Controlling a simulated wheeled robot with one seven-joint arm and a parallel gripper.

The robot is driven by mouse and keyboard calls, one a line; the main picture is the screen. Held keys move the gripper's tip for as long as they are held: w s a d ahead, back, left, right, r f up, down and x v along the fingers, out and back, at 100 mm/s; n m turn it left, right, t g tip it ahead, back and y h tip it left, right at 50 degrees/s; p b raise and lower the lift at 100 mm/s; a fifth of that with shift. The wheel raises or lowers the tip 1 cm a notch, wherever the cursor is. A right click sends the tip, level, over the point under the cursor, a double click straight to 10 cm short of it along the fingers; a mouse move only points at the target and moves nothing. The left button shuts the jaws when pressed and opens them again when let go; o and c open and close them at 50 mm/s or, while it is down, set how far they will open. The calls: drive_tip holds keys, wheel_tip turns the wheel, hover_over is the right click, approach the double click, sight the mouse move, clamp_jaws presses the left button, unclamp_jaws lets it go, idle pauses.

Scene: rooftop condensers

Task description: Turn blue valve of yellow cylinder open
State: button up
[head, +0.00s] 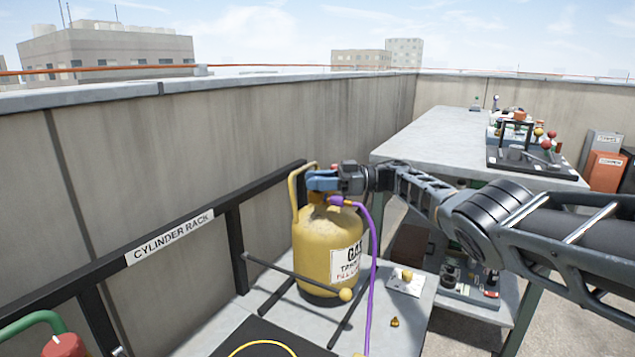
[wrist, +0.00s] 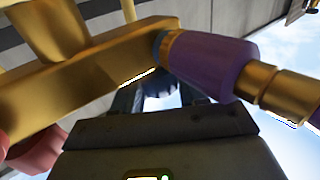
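The yellow cylinder (head: 322,250) stands upright on a low grey platform, with a purple hose (head: 373,245) running from its top. My gripper (head: 324,181) is at the cylinder's top, reaching in from the right. In the wrist view a dark blue ridged knob, the blue valve (wrist: 160,88), shows between the two fingertips of my gripper (wrist: 160,96). The fingers stand apart on either side of it; whether they touch it I cannot tell. A brass fitting (wrist: 80,88) with a purple connector (wrist: 208,68) crosses in front. My gripper hides much of the valve in the head view.
A black rack labelled CYLINDER RACK (head: 170,238) stands behind and left of the cylinder. A red cylinder top (head: 66,346) with a green hose (head: 32,321) is at lower left. A grey table (head: 430,140) with equipment stands right. A concrete wall (head: 200,145) runs behind.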

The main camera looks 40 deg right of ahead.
drive_tip(key=o, duration=0.3)
drive_tip(key=shift+o, duration=0.2)
drive_tip(key=b+v, duration=0.1)
drive_tip(key=v, duration=0.7)
